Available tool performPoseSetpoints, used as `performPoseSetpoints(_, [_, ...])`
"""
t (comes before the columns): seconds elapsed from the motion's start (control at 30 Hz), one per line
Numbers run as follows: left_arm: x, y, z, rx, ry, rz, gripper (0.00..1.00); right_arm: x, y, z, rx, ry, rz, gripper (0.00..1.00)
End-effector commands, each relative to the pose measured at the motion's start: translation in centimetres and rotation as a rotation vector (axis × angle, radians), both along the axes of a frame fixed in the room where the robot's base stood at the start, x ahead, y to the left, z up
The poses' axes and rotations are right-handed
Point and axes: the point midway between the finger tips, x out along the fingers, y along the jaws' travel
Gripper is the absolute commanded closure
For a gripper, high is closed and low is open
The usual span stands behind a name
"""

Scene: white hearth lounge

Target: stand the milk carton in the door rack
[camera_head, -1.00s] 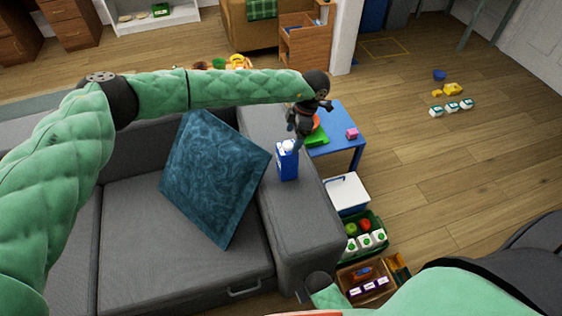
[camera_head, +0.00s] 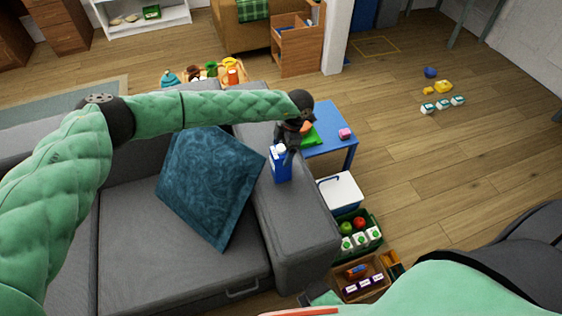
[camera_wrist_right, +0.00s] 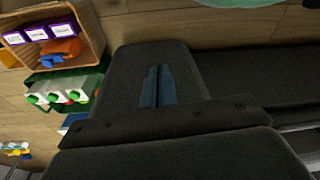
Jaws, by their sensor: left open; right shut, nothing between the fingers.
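The milk carton (camera_head: 279,168), blue with a white top, stands upright on the arm of the grey sofa (camera_head: 300,232). My left gripper (camera_head: 288,150) is open at the carton's top, coming down from behind it. Whether its fingers are around the carton or just touching it cannot be told. My right gripper (camera_wrist_right: 158,87) shows in the right wrist view, shut and empty over a dark grey surface. I see no door rack that I can make out in these views.
A teal cushion (camera_head: 212,185) leans on the sofa, left of the carton. Beyond the sofa arm are a blue table (camera_head: 335,146), a white box (camera_head: 340,189), a green crate (camera_head: 374,221) of cartons and a wooden box (camera_head: 351,294). Open floor (camera_head: 450,180) lies right.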

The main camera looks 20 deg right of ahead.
Motion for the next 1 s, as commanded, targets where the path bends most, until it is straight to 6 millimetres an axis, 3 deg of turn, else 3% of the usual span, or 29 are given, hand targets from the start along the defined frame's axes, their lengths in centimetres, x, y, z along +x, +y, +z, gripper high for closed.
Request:
performPoseSetpoints(0.3, [0.0,0.9,-2.3,0.000,0.001,0.000,0.15,-1.1,-1.1,-3.3,-0.012,-0.020,0.008,1.00])
performPoseSetpoints(0.67, [0.0,1.0,-2.9,-0.001,0.000,-0.001,0.15,-1.3,-1.3,-4.0,-0.013,-0.025,0.008,1.00])
performPoseSetpoints(0.77, [0.0,1.0,-2.9,-0.001,0.000,-0.001,0.31,-1.3,-1.3,-4.0,-0.013,-0.025,0.008,1.00])
performPoseSetpoints(1.0, [0.0,1.0,-2.9,-0.001,0.000,-0.001,0.78,-1.4,-1.4,-4.0,-0.014,-0.022,0.008,1.00])
